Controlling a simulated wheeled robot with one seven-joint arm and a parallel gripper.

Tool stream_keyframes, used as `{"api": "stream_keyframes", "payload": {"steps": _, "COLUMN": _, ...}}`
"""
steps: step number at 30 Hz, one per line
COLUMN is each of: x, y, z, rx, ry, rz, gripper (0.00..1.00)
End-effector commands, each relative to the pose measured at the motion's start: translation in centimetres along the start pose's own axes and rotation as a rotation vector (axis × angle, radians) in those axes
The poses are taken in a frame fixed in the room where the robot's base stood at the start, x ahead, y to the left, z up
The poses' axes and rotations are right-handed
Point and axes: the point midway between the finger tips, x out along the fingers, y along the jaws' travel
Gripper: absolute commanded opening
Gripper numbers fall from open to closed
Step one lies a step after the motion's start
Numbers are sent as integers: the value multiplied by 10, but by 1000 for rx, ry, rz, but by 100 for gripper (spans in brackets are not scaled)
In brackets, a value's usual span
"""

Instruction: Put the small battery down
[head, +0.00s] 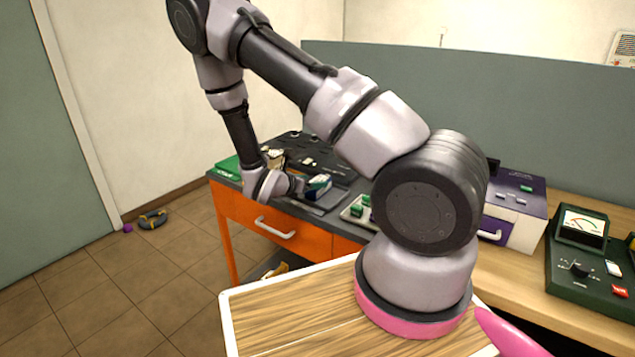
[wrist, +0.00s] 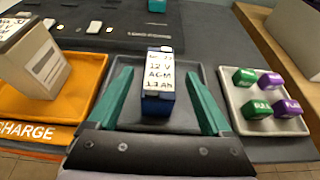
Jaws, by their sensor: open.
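The small battery (wrist: 158,105), blue with a white top label reading "12 V AGM", stands upright in a dark grey tray (wrist: 118,117) in the wrist view. My gripper (wrist: 160,72) is open, one green finger on each side of the battery, with a visible gap on both sides. In the head view the battery (head: 319,183) shows just right of my gripper (head: 298,184), over the dark bench top. The battery's lower end is partly hidden in the wrist view, so its contact with the tray floor is hard to see.
Left of the grey tray is an orange tray (wrist: 62,115) marked "CHARGE" holding a larger battery (wrist: 42,62). To the right, a light grey tray (wrist: 298,127) holds several green and purple blocks. A green-topped object (wrist: 157,5) stands behind. A meter (head: 583,225) is at far right.

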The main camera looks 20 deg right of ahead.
Motion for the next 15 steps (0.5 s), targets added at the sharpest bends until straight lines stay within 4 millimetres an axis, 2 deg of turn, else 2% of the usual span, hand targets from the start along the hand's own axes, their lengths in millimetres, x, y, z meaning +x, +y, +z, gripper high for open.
{"api": "stream_keyframes", "payload": {"steps": 1, "x": -13, "y": 2, "z": 0, "rx": 1, "ry": 1, "rz": 6, "gripper": 84}}
{"api": "stream_keyframes", "payload": {"steps": 6, "x": -48, "y": 1, "z": 0, "rx": 1, "ry": 1, "rz": 4, "gripper": 84}}
{"api": "stream_keyframes", "payload": {"steps": 10, "x": -67, "y": 1, "z": 0, "rx": 2, "ry": 0, "rz": 4, "gripper": 84}}
{"api": "stream_keyframes", "payload": {"steps": 15, "x": -78, "y": 0, "z": 0, "rx": 0, "ry": 0, "rz": 1, "gripper": 84}}
